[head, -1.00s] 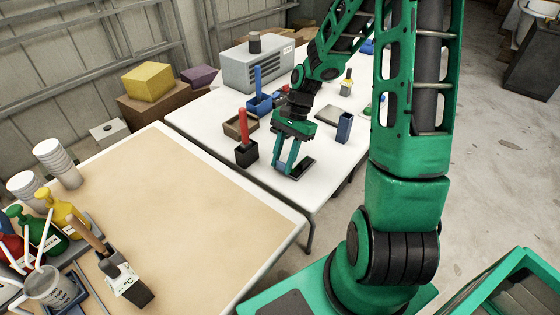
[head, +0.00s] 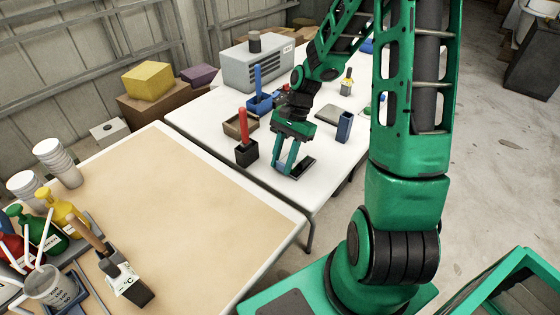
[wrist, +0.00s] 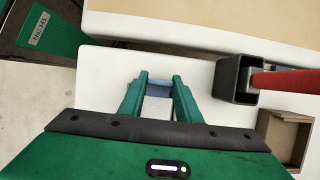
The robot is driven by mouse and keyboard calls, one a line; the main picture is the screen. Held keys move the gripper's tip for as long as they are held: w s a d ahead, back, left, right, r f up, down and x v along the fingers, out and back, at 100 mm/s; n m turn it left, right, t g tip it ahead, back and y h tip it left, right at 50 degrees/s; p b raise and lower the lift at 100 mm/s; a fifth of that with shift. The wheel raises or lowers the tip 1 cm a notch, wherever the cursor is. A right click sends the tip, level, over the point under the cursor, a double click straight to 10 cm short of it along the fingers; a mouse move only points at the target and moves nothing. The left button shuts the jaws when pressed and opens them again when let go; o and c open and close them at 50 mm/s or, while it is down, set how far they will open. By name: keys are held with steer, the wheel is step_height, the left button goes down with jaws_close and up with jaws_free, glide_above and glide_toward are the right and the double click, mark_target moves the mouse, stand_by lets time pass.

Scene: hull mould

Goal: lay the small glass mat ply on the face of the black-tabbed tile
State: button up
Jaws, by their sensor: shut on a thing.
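My gripper (head: 287,172) is low over the front part of the white table, fingers pointing down. In the wrist view its two green fingers (wrist: 162,82) are a little apart, with a small pale blue-grey piece (wrist: 160,90) between them. The piece is too small and covered to tell for sure whether it is the glass mat ply. A dark flat rectangular piece (head: 304,168) lies on the table just right of the fingertips in the head view. I cannot tell whether it is the black-tabbed tile; no black tab is clear in either view.
A black holder with a red handle (head: 244,138) stands left of my gripper, with a brown open box (head: 240,128) behind it. A blue upright holder (head: 344,127) stands to the right. A grey flat piece (head: 328,115) lies farther back. The tan-topped table (head: 180,210) is nearer.

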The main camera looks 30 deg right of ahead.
steer(key=shift+f, duration=0.3)
stand_by(0.5)
steer(key=o, duration=1.6)
steer(key=shift+o, duration=0.2)
steer(key=shift+r, duration=0.1)
steer(key=shift+r, duration=3.45)
steer(key=s+d+r+n+h, duration=0.1)
steer(key=s+d+r+n, duration=0.1)
steer(key=s, duration=0.6)
steer(key=s+d+r+n+t+h, duration=0.1)
steer(key=s+d+r+n, duration=0.2)
steer(key=s, duration=0.4)
steer(key=s+d+r+n+h, duration=0.2)
steer(key=s+d+r, duration=0.2)
steer(key=s+r, duration=0.2)
steer(key=s, duration=0.2)
steer(key=shift+s+t, duration=0.3)
steer(key=shift+s, duration=0.05)
